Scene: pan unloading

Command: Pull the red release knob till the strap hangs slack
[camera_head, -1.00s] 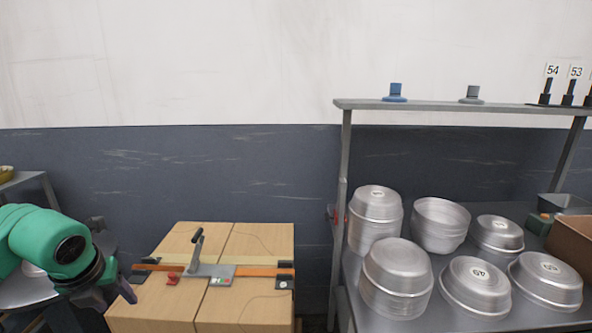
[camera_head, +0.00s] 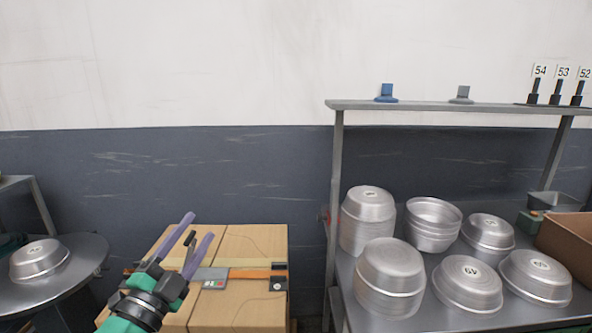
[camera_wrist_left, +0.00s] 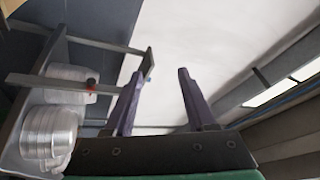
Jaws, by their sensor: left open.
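An orange strap (camera_head: 250,274) runs across the top of the cardboard boxes (camera_head: 250,245), through a grey buckle plate (camera_head: 213,274) with small red and green marks. The strap lies flat against the box tops. The red release knob is hidden behind my left gripper in the head view. My left gripper (camera_head: 200,226) is open and empty, its two purple fingers pointing up and right in front of the boxes' left part. The dark tip of the buckle's lever shows between the fingers. In the left wrist view the open fingers (camera_wrist_left: 157,87) have nothing between them. My right gripper is not in view.
A metal rack (camera_head: 333,105) with stacks of aluminium pans (camera_head: 390,275) stands to the right. A round table (camera_head: 85,262) with one pan (camera_head: 39,258) is at the left. A brown box (camera_head: 570,238) sits at the far right.

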